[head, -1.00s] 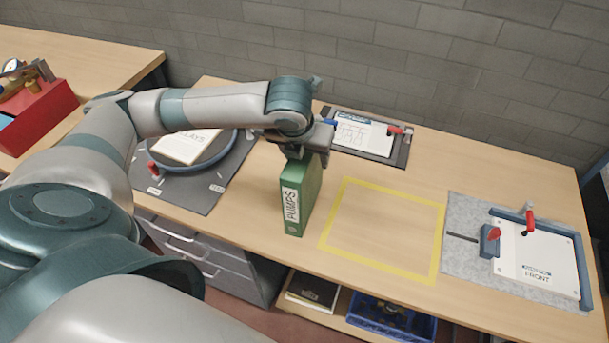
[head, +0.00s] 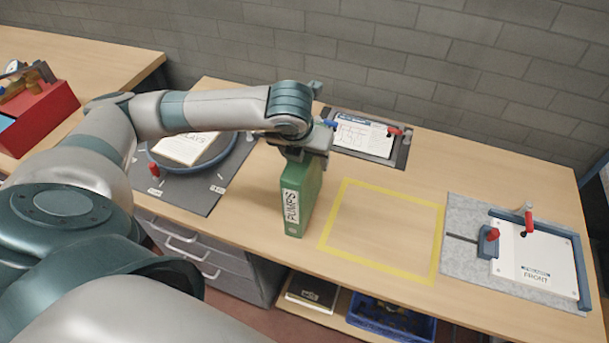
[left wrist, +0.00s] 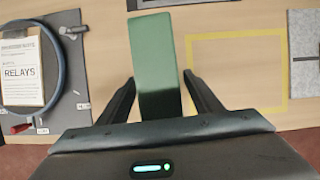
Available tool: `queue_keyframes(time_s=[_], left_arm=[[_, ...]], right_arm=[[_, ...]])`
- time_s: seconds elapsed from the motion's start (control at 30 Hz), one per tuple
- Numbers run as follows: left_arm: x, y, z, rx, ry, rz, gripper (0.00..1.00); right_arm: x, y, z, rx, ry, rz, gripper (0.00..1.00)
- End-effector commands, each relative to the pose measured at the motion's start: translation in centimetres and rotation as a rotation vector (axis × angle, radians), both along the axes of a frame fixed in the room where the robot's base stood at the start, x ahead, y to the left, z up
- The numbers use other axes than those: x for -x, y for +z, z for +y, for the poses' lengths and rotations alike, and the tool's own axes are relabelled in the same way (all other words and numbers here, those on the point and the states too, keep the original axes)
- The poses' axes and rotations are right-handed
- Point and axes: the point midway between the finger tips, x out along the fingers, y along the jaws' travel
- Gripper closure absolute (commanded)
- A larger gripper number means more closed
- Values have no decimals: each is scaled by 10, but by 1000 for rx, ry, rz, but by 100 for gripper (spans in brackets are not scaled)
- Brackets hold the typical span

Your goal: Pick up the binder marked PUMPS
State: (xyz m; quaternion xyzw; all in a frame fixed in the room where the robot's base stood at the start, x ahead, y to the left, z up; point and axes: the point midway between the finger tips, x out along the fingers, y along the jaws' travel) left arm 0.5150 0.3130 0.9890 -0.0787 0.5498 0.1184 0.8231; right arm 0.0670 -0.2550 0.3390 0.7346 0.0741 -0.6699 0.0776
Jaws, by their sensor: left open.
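The green binder (head: 302,197) marked PUMPS stands upright on the workbench, left of the yellow taped square, its white label facing the front. My left gripper (head: 296,157) is directly above it, pointing down, and hides part of its top in the head view. In the left wrist view the binder's green top (left wrist: 157,65) lies between the two dark fingers (left wrist: 160,95). The fingers are open, one on each side of it; whether either touches it I cannot tell. My right gripper is in neither view.
The yellow square (head: 331,222) is empty. A clipboard (head: 362,137) lies at the back.

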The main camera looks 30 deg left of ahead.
Motion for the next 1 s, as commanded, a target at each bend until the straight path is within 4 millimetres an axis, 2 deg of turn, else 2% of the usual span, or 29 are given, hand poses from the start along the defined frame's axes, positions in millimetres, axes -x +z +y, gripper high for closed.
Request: queue_keyframes(time_s=[0.43,0.47,0.6,0.7,1.0], left_arm=[[0,-1,0,0,0,1,41],[0,-1,0,0,0,1,45],[0,-1,0,0,0,0,79],[0,-1,0,0,0,0,100],[0,0,0,0,0,-2,100]], right_arm=[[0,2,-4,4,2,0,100],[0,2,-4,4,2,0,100],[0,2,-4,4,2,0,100],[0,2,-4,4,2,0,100],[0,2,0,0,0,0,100]])
